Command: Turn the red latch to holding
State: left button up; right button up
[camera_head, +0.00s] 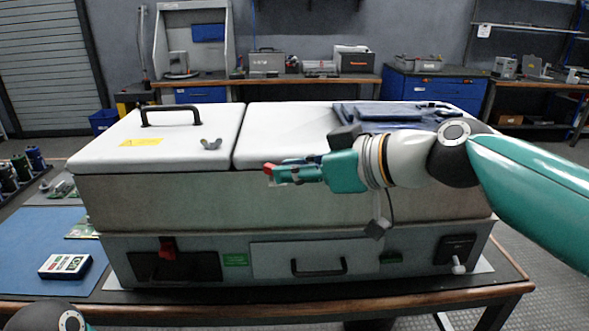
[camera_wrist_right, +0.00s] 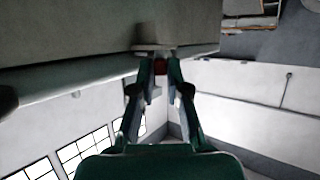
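The red latch (camera_head: 168,248) sits at the top of a dark recessed panel on the left of the grey cabinet's (camera_head: 240,215) front, its grip pointing down. My right gripper (camera_head: 292,173) is in front of the cabinet, right of and above the latch, pointing left and apart from it. A small red piece (camera_head: 269,169) shows at its fingertips. My left gripper is out of view; only a dark joint of mine shows bottom left.
A drawer with a black handle (camera_head: 319,267) and a dark switch (camera_head: 457,250) are on the cabinet front. A wing nut (camera_head: 211,144) and dark blue cloth (camera_head: 390,116) lie on the white lids. A small labelled box (camera_head: 65,267) lies on the blue mat (camera_head: 30,235).

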grip_shut()
jog(key=shift+s+a+m+t+h, duration=0.1)
jog(key=shift+m+t+h, duration=0.2)
jog(key=shift+s+a+f+m+t+h+p, duration=0.3)
jog(key=shift+m+t+h+p, duration=0.9)
jog(key=shift+p, duration=3.25)
jog(key=shift+s+a+r+m+t+h+p, duration=0.15)
jog(key=shift+a+m+t+h+p, duration=0.3)
jog(key=shift+m+h+p, duration=2.75)
jog(key=shift+s+a+f+m+t+h+p, duration=0.1)
jog(key=shift+a+m+t+h+p, duration=0.45)
jog(key=shift+p, duration=5.1)
jog(key=shift+d, duration=0.2)
